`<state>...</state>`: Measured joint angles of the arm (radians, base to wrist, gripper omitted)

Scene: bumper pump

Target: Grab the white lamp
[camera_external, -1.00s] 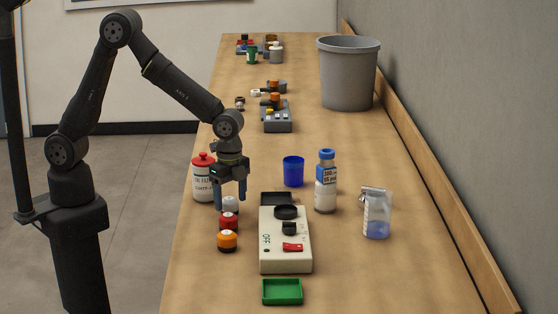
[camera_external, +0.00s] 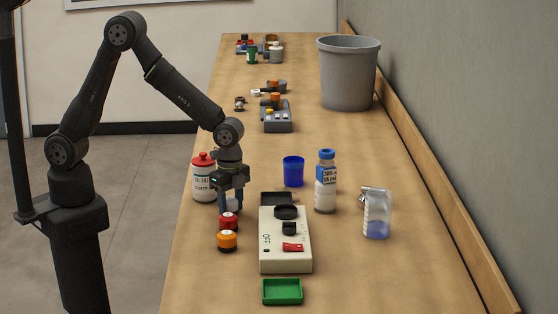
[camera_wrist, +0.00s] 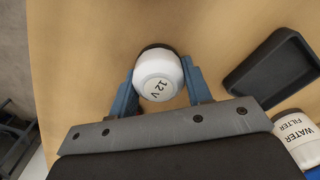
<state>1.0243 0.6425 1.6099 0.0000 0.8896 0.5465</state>
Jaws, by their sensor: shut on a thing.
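The white lamp (camera_wrist: 158,76) has a rounded white top marked "12 V" and a dark base. In the wrist view it sits between the two blue fingers of my gripper (camera_wrist: 160,82), which is shut on it. In the external view my gripper (camera_external: 230,203) points down at the bench, and the white lamp (camera_external: 232,204) shows only partly between the fingers. It appears still at bench level, just behind the red lamp (camera_external: 228,222).
An orange lamp (camera_external: 227,240) stands in front of the red one. A beige control box (camera_external: 285,258) is at the right, with a black tray (camera_wrist: 272,72) behind it. A white bottle with a red cap (camera_external: 203,181) stands close at left.

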